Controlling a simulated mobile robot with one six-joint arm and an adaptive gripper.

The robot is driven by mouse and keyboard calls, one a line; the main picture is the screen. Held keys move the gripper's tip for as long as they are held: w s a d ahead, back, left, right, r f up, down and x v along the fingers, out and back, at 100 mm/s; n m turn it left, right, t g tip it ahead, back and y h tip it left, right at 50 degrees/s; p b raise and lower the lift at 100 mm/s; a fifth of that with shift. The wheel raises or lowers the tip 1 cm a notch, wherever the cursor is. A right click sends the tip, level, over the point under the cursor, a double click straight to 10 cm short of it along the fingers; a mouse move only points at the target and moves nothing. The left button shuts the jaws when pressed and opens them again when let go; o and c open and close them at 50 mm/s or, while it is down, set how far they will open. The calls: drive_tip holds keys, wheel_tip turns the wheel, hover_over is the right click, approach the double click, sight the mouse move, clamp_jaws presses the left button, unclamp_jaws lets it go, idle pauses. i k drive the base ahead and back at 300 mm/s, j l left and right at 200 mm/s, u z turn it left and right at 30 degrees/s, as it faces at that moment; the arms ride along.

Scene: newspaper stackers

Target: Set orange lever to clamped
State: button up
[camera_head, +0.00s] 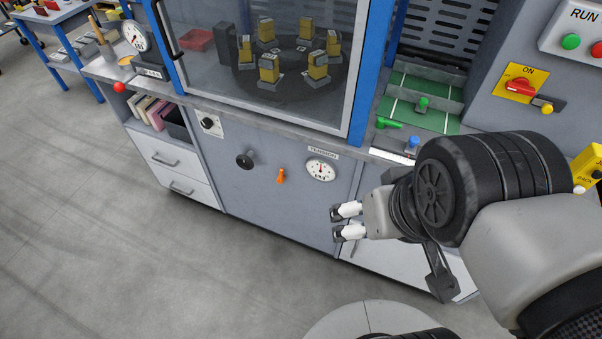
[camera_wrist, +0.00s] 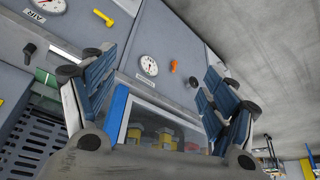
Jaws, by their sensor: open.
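The orange lever (camera_head: 281,176) is a small handle on the grey front panel of the cabinet, left of the white tension gauge (camera_head: 320,169). It points roughly up and down in the head view. My gripper (camera_head: 342,221) is open and empty, to the right of and lower in the picture than the lever, and apart from it. In the wrist view the lever (camera_wrist: 173,67) shows between the two spread fingers of my gripper (camera_wrist: 160,62), next to the gauge (camera_wrist: 149,66). No clamped mark is legible by the lever.
A black knob (camera_head: 245,161) sits left of the lever. The glass-fronted cabinet (camera_head: 285,110) rises above the panel. A counter with a green handle (camera_head: 388,123) is at right, near a red switch (camera_head: 518,87). The floor (camera_head: 150,260) in front is clear.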

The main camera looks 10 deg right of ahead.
sight(281, 178)
drive_tip(key=i+j+u, duration=0.15)
drive_tip(key=j, duration=0.2)
drive_tip(key=j+u, duration=0.15)
drive_tip(key=j, duration=0.2)
drive_tip(key=i+j+u, duration=0.2)
drive_tip(key=j, duration=0.15)
drive_tip(key=i+j+u, duration=0.15)
drive_tip(key=j, duration=0.15)
